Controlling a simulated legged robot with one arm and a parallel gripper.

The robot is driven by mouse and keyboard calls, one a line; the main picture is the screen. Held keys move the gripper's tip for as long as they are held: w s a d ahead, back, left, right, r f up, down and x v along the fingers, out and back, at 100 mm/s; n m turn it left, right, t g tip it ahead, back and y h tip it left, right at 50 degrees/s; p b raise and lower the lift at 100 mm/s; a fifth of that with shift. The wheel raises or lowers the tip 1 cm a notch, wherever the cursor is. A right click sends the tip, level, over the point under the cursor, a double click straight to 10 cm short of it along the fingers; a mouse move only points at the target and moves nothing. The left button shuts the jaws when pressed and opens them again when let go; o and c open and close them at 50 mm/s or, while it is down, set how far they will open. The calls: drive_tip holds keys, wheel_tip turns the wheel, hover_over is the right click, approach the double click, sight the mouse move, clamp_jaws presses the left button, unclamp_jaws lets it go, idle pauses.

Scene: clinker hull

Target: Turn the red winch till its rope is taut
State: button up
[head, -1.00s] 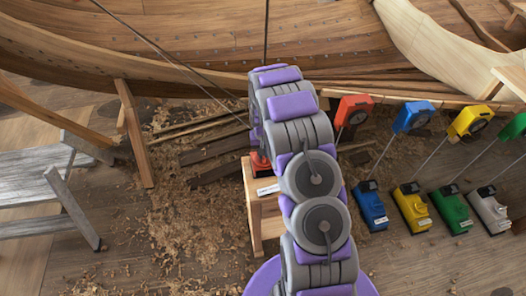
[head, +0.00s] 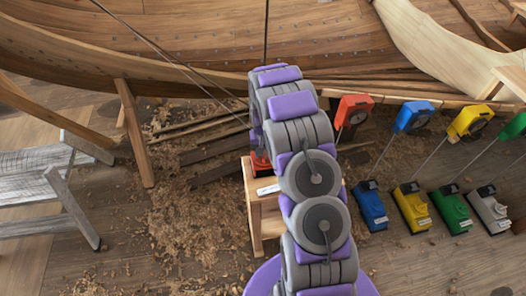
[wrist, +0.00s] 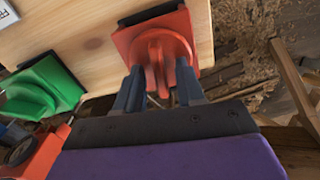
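The red winch (head: 261,164) sits on a wooden stand in the head view, mostly hidden behind my arm. In the wrist view the red winch (wrist: 160,45) shows as a square base with a rounded, finned handle. My gripper (wrist: 158,92) has its two dark fingers on either side of this handle, with the fingers apart. I cannot tell whether either finger touches it. A red block with a round dial (head: 352,110) stands right of my arm. A thin line runs down from it and goes behind my arm, so I cannot see how taut the winch's rope is.
Blue (head: 370,207), yellow (head: 412,208), green (head: 452,210) and grey (head: 489,210) winches stand in a row at the right. Blue (head: 413,117) and yellow (head: 470,121) dial blocks stand behind. A grey sawhorse (head: 45,165) is at the left; the hull (head: 180,45) crosses the back.

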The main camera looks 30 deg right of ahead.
drive_tip(key=shift+r, duration=0.1)
wheel_tip(320, 180, up, 17)
drive_tip(key=p, duration=0.1)
idle(0.5)
idle(0.3)
